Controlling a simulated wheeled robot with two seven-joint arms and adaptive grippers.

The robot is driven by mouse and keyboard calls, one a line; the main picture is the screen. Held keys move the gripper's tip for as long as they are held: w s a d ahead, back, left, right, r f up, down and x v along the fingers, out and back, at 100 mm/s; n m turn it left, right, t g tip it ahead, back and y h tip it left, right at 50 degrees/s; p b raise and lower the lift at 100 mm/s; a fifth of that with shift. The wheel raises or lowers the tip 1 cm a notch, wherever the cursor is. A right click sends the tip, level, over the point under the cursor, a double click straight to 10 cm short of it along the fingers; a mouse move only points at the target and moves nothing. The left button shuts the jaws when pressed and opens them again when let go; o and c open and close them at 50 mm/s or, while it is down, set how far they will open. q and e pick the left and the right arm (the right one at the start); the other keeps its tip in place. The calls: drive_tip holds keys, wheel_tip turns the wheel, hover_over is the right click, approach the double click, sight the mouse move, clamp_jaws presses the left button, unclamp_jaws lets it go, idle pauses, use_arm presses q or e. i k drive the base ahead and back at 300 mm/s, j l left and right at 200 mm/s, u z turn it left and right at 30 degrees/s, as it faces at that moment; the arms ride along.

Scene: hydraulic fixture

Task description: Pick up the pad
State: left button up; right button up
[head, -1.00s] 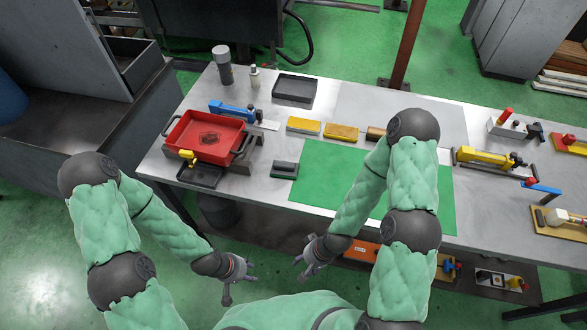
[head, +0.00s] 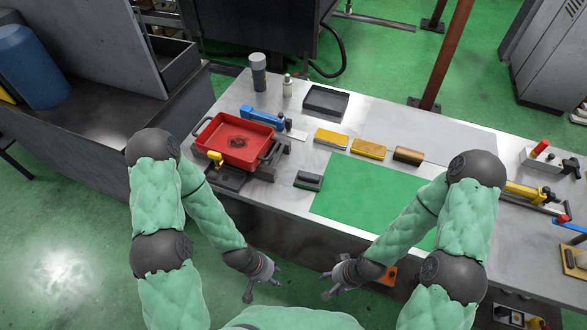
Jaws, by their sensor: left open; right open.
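I cannot tell for certain which thing is the pad. A small dark grey block (head: 308,180) lies on the table at the left edge of the green mat (head: 360,197). Behind the mat lie a yellow block (head: 331,138), a second yellow-topped block (head: 368,149) and a brown block (head: 408,156). A dark, uneven patch (head: 238,142) shows inside the red tray (head: 210,142). My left gripper (head: 262,287) is open and empty in front of the table. My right gripper (head: 328,285) is open and empty to its right, also clear of the table.
A black tray (head: 326,101), a grey cylinder (head: 258,72) and a small bottle (head: 287,86) stand at the back left of the table. A blue clamp (head: 262,118) is behind the red tray. Yellow and red clamps crowd the right end. The green mat is bare.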

sight(303, 180)
drive_tip(key=k+j+z, duration=0.15)
drive_tip(key=z, duration=0.35)
drive_tip(key=k+z, duration=0.25)
drive_tip(key=z, duration=0.25)
